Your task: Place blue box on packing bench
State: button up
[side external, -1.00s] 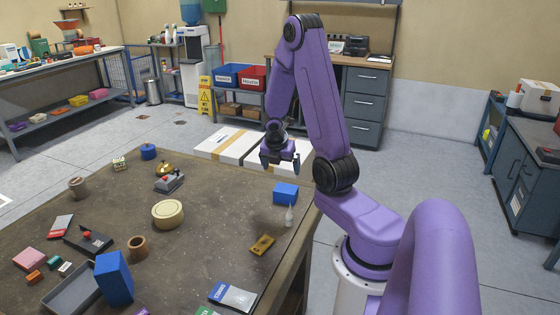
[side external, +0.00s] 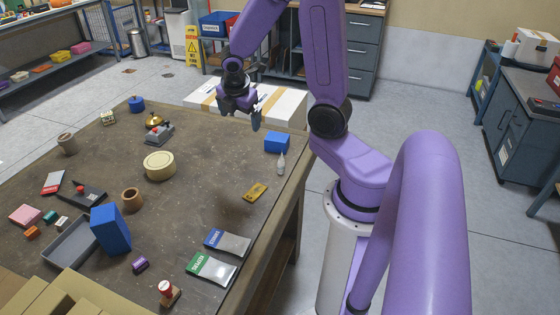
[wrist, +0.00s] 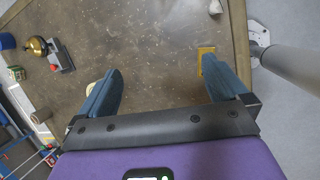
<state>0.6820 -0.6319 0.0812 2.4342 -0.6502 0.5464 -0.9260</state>
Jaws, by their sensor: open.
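A small blue box (side external: 277,142) lies on the brown-topped bench (side external: 215,160) near its right edge. A taller blue box (side external: 110,228) stands at the front left of the same bench, beside a grey tray. I cannot tell which box the task means, or whether this bench is the packing bench. My gripper (side external: 240,118) is open and empty, above the bench's far right part, up and left of the small blue box in the picture. In the wrist view my gripper (wrist: 162,85) has its fingers wide apart with only bench top between them. No blue box shows there.
A white bottle (side external: 281,163) and a yellow item (side external: 255,191) lie near the small box. The bench's middle right is mostly clear.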

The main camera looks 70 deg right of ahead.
jog(key=s+a+r+m+y, duration=0.1)
jog(key=s+a+r, duration=0.15)
jog(key=a, duration=0.55)
jog(key=s+a+r+m+y, duration=0.1)
jog(key=s+a, duration=0.3)
jog(key=a, duration=0.3)
jog(key=s+a+y, duration=0.1)
jog(key=s+a, duration=0.2)
jog(key=s, duration=0.3)
jog(key=s+a+r+m+g+y, duration=0.1)
jog(key=s+a, duration=0.2)
jog(key=s, duration=0.4)
jog(key=shift+s+a+r+m+g, duration=0.15)
jog(key=shift+s+r+m+g, duration=0.05)
jog(key=shift+r+m+g, duration=0.1)
